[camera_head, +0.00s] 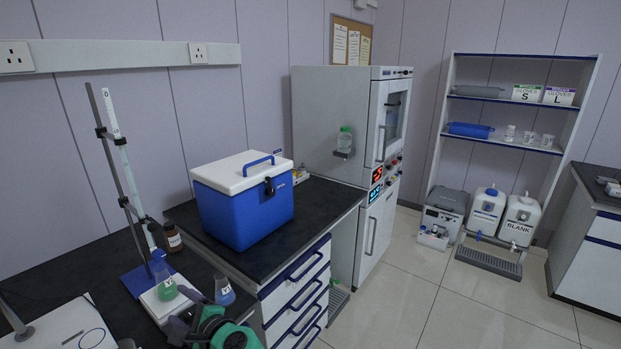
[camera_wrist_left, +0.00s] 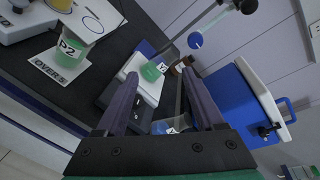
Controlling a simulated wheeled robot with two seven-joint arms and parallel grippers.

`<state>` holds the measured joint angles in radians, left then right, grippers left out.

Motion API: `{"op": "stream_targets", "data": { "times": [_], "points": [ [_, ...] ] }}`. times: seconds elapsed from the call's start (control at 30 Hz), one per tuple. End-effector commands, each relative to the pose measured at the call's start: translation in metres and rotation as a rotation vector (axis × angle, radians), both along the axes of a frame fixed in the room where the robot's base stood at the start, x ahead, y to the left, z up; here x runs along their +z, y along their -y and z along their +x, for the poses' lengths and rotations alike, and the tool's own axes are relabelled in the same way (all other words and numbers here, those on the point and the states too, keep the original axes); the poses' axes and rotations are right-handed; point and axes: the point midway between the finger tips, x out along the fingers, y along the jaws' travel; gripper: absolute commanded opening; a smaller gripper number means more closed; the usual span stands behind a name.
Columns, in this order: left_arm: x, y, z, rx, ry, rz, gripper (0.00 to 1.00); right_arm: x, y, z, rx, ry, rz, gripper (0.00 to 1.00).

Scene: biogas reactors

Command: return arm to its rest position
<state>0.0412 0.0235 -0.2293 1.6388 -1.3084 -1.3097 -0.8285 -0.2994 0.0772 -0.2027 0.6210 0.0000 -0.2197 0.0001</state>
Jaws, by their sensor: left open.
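My left gripper (camera_head: 184,306) shows at the bottom of the head view, on my green and black wrist, over the front of the dark bench. In the left wrist view its two long dark fingers (camera_wrist_left: 160,82) are spread apart with nothing held between them. A flask with green liquid (camera_head: 165,284) stands on a white plate under the burette, close to the fingers. It also shows in the left wrist view (camera_wrist_left: 154,70). A small labelled vessel with blue liquid (camera_head: 224,291) stands just right of the fingers; in the left wrist view (camera_wrist_left: 168,126) it is partly hidden by the gripper. My right gripper is not in view.
A burette stand (camera_head: 110,160) rises beside the gripper, with a brown bottle (camera_head: 172,238) nearby. A blue cooler box (camera_head: 245,210) sits on the bench behind. A vessel marked P2 (camera_wrist_left: 76,46) stands on a labelled card in the left wrist view. The floor (camera_head: 400,290) at right is clear.

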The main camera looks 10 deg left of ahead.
Motion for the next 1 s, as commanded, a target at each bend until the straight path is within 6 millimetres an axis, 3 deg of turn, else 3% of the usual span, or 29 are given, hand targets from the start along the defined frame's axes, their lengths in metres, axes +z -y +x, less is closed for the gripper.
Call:
{"op": "stream_targets", "data": {
  "times": [0.1, 0.2, 0.33, 0.5, 0.73, 1.0],
  "points": [
    [-0.056, -0.011, -0.050, 0.111, 0.118, -0.422, 0.70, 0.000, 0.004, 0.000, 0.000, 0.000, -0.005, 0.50],
    [-0.090, -0.003, -0.082, 0.212, 0.186, -0.716, 0.70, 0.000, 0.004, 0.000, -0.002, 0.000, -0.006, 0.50],
    [-0.114, 0.018, -0.114, 0.327, 0.230, -1.004, 0.70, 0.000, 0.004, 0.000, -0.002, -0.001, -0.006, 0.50],
    [-0.128, 0.052, -0.147, 0.463, 0.244, -1.289, 0.70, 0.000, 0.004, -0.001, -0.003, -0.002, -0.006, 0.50],
    [-0.125, 0.098, -0.184, 0.627, 0.210, -1.577, 0.70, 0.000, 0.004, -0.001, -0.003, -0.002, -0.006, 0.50],
    [-0.203, 0.099, -0.172, 0.647, 0.181, -1.551, 0.70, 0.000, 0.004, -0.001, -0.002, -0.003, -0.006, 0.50]
  ]
}}
